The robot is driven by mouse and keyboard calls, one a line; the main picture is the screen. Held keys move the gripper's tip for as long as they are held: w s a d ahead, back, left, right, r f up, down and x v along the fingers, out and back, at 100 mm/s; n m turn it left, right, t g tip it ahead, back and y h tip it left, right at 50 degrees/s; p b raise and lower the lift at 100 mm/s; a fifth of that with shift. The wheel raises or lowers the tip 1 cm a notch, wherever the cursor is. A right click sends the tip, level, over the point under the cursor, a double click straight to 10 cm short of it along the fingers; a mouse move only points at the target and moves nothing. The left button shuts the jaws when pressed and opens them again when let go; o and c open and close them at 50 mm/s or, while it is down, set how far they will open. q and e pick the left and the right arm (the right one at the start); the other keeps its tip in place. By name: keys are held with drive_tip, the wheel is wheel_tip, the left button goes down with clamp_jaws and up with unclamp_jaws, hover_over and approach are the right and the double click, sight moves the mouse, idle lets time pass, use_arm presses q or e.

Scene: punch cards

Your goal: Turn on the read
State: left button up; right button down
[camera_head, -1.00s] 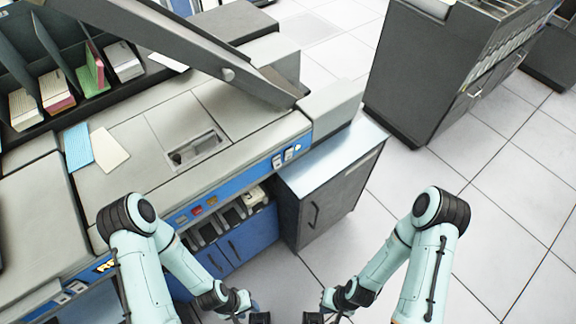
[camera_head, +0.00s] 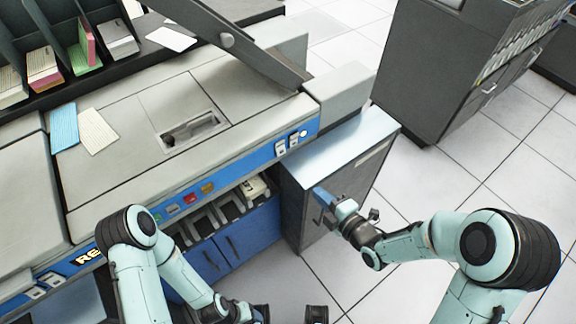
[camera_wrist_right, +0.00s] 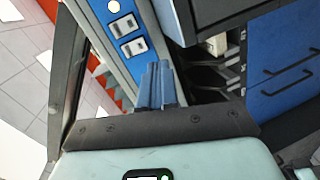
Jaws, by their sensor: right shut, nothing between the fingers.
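The reader is a grey machine with a blue front panel (camera_head: 240,165); part of the label "RE" shows at its left. Two white rocker switches (camera_head: 287,144) and a round white light or button (camera_head: 304,133) sit at the panel's right end. The switches (camera_wrist_right: 128,37) and round light (camera_wrist_right: 114,6) also show in the right wrist view. My right gripper (camera_head: 324,197) is shut and empty, in front of the grey cabinet, below and right of the switches. Its blue fingers (camera_wrist_right: 157,85) are together, apart from the switches. My left gripper is at the bottom edge, its fingers unclear.
Green, red and yellow buttons (camera_head: 190,198) line the panel's middle. A low grey cabinet (camera_head: 335,155) stands right of the reader. Blue (camera_head: 65,127) and cream (camera_head: 97,131) cards lie on top. A dark cabinet (camera_head: 430,70) stands behind right. Floor at right is free.

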sight(281, 153)
drive_tip(key=r+n, duration=0.1)
drive_tip(key=r+n+y, duration=0.1)
drive_tip(key=r, duration=0.1)
drive_tip(key=shift+w+a+t, duration=0.15)
drive_tip(key=shift+a+t, duration=0.15)
drive_tip(key=shift+a, duration=0.1)
drive_tip(key=shift+f, duration=0.1)
drive_tip(key=x, duration=1.4)
drive_tip(key=shift+a+p, duration=0.1)
drive_tip(key=shift+p, duration=0.3)
drive_tip(key=shift+f+b, duration=0.15)
drive_tip(key=shift+b, duration=0.85)
drive_tip(key=shift+a+t+y, duration=0.1)
drive_tip(key=shift+t+y, duration=0.2)
drive_tip(key=shift+w+r, duration=0.1)
drive_tip(key=shift+r, duration=0.15)
